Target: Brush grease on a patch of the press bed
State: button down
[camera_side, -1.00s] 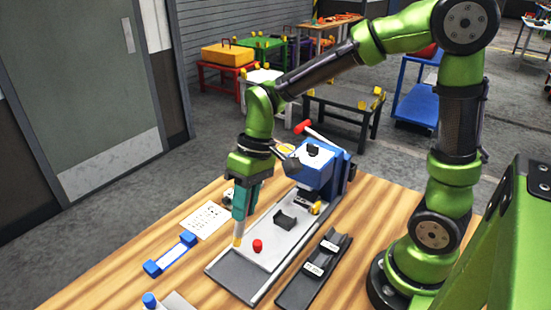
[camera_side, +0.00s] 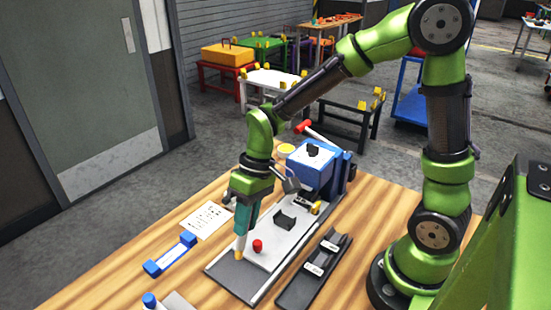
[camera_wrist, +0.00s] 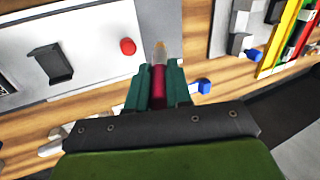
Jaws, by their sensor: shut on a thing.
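My gripper (camera_side: 243,232) has teal fingers shut on a brush, which also shows in the wrist view (camera_wrist: 158,82) with a dark red handle and a pale tan tip. The brush points down, its tip (camera_side: 239,254) over the near left part of the press bed. I cannot tell whether the tip touches. The press bed (camera_side: 232,273) is a long plate, dark grey at its near end and pale farther back; its pale part fills the left of the wrist view (camera_wrist: 100,50). No grease patch can be made out.
A red knob (camera_side: 257,246) stands close right of the brush, and a black bracket (camera_side: 285,220) farther back. The blue press body (camera_side: 320,172) stands at the bed's far end. A black tray (camera_side: 312,272) lies to the right. A blue-ended holder (camera_side: 170,254) and a printed sheet (camera_side: 207,219) lie left.

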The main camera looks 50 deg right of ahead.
aim_at(236, 258)
jog(key=shift+f, duration=0.85)
jog(key=shift+a+f, duration=0.5)
jog(key=shift+f, duration=0.05)
jog(key=shift+a, duration=1.5)
jog(key=shift+s, duration=0.7)
jog(key=shift+d, duration=1.95)
jog(key=shift+s, duration=0.6)
jog(key=shift+s+a, duration=0.1)
jog(key=shift+a, duration=1.95)
notch_tip(236, 258, up, 8)
